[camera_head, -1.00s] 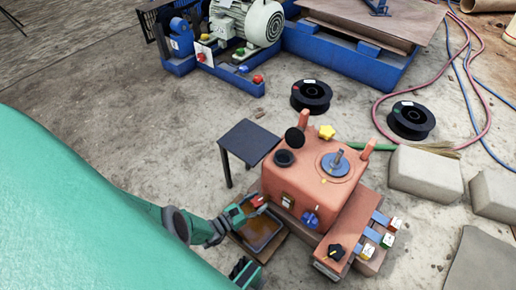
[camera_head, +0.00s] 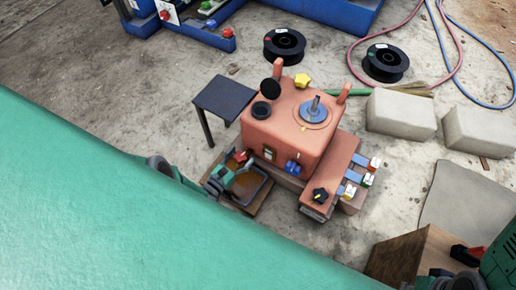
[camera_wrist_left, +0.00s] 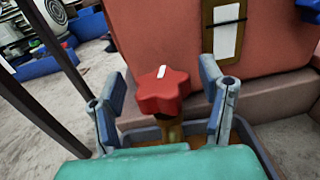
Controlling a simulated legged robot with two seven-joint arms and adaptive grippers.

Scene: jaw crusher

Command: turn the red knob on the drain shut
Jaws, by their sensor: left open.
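The red star-shaped knob (camera_head: 241,156) is on the drain low on the front of the orange machine (camera_head: 290,125). In the left wrist view the knob (camera_wrist_left: 163,92) faces me, with a white mark on top and a brass-coloured part below. My left gripper (camera_head: 222,178) is beside the knob, above the drain tray. In the wrist view its two fingers (camera_wrist_left: 162,88) are spread, one on each side of the knob. I cannot tell whether either finger touches it.
A dark tray (camera_wrist_left: 262,153) with brownish liquid lies below the knob. A small dark table (camera_head: 223,95) stands left of the machine. A blue knob (camera_head: 293,167) and a black knob (camera_head: 320,195) are to the right. Concrete blocks (camera_head: 400,113) and a wooden box (camera_head: 430,250) are further right.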

